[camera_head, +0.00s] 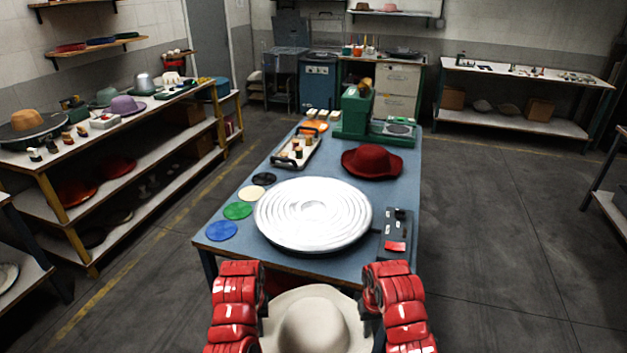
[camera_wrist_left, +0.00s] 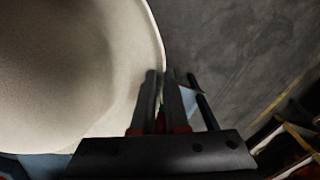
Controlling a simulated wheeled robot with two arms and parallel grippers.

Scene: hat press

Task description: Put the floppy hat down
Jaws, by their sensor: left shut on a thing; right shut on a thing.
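A cream floppy hat (camera_head: 312,325) is held between my two arms, in front of the near edge of the blue table (camera_head: 290,269). Its crown faces up and its lower part is cut off by the picture edge. My left gripper (camera_head: 264,310) is shut on the hat's left brim. In the left wrist view my left gripper (camera_wrist_left: 166,88) has its fingers closed at the brim of the hat (camera_wrist_left: 75,75). My right gripper (camera_head: 367,312) is at the hat's right brim and shut on it. Both fingertips are partly hidden in the head view.
A round ribbed silver plate (camera_head: 313,213) fills the table's near middle. A control box (camera_head: 397,232) stands right of it, and coloured discs (camera_head: 237,210) lie left. A red hat (camera_head: 371,161), a tray (camera_head: 297,151) and a green machine (camera_head: 356,112) stand farther back.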

